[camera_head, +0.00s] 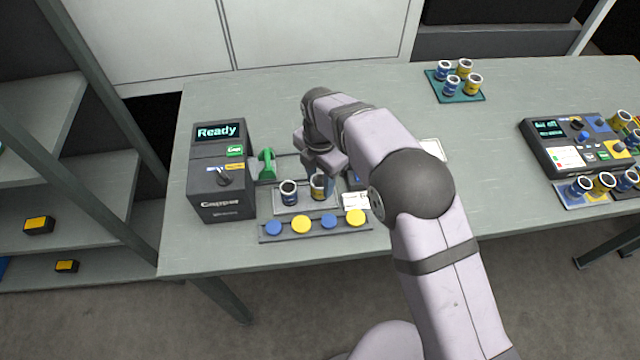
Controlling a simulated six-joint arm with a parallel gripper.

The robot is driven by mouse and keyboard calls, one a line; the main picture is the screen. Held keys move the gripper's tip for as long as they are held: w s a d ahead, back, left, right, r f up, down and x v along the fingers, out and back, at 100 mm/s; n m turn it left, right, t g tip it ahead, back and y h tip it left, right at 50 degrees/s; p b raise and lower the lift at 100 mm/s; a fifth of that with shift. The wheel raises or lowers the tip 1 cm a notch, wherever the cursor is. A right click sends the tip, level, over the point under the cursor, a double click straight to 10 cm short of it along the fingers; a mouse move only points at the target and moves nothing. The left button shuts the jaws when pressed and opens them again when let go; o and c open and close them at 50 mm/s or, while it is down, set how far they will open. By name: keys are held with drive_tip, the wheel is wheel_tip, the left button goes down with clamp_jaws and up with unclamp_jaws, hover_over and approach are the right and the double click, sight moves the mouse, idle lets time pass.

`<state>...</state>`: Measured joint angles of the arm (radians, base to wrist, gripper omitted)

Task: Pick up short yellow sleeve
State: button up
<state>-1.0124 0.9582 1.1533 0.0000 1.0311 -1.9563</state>
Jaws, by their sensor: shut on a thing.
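A short yellow sleeve (318,188) stands on a small grey tray (303,207) in front of my arm's end. My gripper (318,174) is directly over it, pointing down, and is shut on its upper part. The fingertips are partly hidden by my own wrist. A blue sleeve (288,193) stands just to the left on the same tray, apart from my gripper. Whether the yellow sleeve touches the tray or is slightly raised, I cannot tell.
A dark capper machine (218,205) reading "Ready" stands close on the left. A rack with blue and yellow caps (315,229) lies in front. A green tray (462,98) of sleeves is behind right. A control panel (556,150) and more sleeves are far right.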

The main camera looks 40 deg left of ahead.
wheel_tip(320, 180, up, 9)
drive_tip(key=b, duration=0.2)
drive_tip(key=w+d+f+m+p, duration=0.1)
drive_tip(key=w+d+m+p, duration=0.5)
drive_tip(key=w+d, duration=1.4)
drive_tip(key=shift+w+d+p, duration=0.25)
drive_tip(key=shift+d+p, duration=0.35)
drive_tip(key=shift+p, duration=0.3)
drive_tip(key=shift+f, duration=0.1)
drive_tip(key=shift+f, duration=0.2)
